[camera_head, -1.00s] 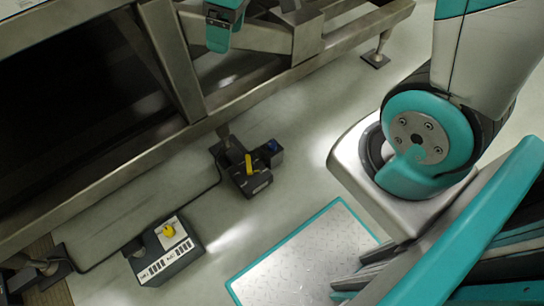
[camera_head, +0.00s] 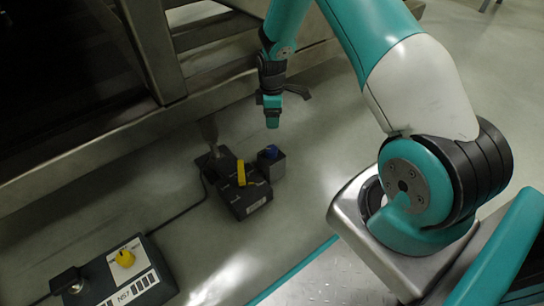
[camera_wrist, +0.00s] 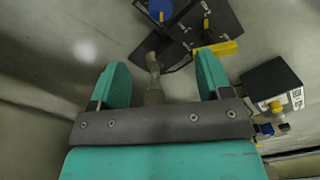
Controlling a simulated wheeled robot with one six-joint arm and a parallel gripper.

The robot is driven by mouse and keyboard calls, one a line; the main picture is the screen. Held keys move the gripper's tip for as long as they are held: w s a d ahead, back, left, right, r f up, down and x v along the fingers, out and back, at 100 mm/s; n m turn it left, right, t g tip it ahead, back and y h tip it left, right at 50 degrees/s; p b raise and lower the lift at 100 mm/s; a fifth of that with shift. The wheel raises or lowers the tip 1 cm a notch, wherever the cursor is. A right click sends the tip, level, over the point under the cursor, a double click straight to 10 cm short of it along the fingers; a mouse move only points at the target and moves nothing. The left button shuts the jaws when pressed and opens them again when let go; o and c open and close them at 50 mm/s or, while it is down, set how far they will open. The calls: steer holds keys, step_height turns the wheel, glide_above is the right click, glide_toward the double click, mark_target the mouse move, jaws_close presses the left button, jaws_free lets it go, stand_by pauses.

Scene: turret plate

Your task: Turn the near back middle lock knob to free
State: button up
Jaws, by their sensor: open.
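A dark floor box (camera_head: 247,202) stands below the frame beam with a yellow bar-shaped knob (camera_head: 241,172) upright on top. I cannot tell from labels which knob is the named one. My gripper (camera_head: 272,119) points down above and behind these boxes, apart from them. In the wrist view its teal fingers (camera_wrist: 160,65) are spread and empty.
Another dark box (camera_head: 139,284) with a round yellow knob (camera_head: 124,258) stands at lower left, joined by a cable (camera_head: 178,219). The metal frame beam (camera_head: 95,147) runs close behind the boxes.

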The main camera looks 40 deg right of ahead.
mark_target(272, 149)
step_height(272, 149, down, 16)
steer(key=b, duration=0.8)
steer(key=shift+f+b, duration=0.25)
steer(key=shift+b, duration=0.15)
steer(key=c, duration=0.9)
steer(key=shift+c, duration=0.2)
